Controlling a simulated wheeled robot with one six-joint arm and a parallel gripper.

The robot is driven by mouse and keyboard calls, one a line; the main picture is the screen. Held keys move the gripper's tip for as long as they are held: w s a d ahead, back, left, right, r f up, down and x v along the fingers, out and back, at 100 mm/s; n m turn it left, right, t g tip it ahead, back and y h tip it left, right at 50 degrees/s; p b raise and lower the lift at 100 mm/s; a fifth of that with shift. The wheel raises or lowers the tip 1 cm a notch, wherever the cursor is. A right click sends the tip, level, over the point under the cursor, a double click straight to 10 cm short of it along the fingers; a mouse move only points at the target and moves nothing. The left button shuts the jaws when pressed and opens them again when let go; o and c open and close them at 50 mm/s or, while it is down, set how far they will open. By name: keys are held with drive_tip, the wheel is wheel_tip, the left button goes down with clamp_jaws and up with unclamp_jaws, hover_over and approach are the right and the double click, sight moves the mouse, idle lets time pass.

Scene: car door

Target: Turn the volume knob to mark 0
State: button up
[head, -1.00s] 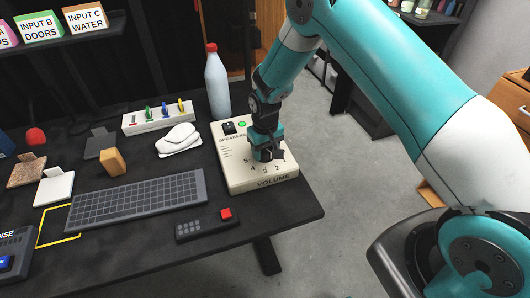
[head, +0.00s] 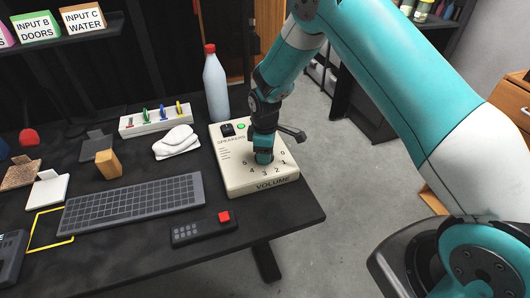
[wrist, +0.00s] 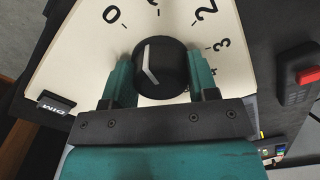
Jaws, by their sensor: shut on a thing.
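The volume knob (wrist: 168,66) is black and round with a white pointer line, on a cream speaker panel (head: 232,180). In the wrist view, my gripper (wrist: 161,72) has its teal fingers on either side of the knob, shut on it. The pointer line slants up and left, to the side of the printed 0 (wrist: 111,15); whether it lines up exactly I cannot tell. The 2 (wrist: 206,9) and 3 (wrist: 222,44) are at the right. In the head view, my gripper (head: 264,157) points down onto the panel and hides the knob.
A keyboard (head: 135,205) and a remote with a red button (head: 203,228) lie nearby. The table's right edge is close to the panel.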

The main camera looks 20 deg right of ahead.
drive_tip(key=shift+w+n, duration=0.1)
drive_tip(key=shift+n, duration=1)
drive_tip(key=shift+a+r, duration=0.1)
drive_tip(key=o, duration=0.9)
drive_tip(key=shift+r+b, duration=0.8)
drive_tip(key=shift+r, duration=7.85)
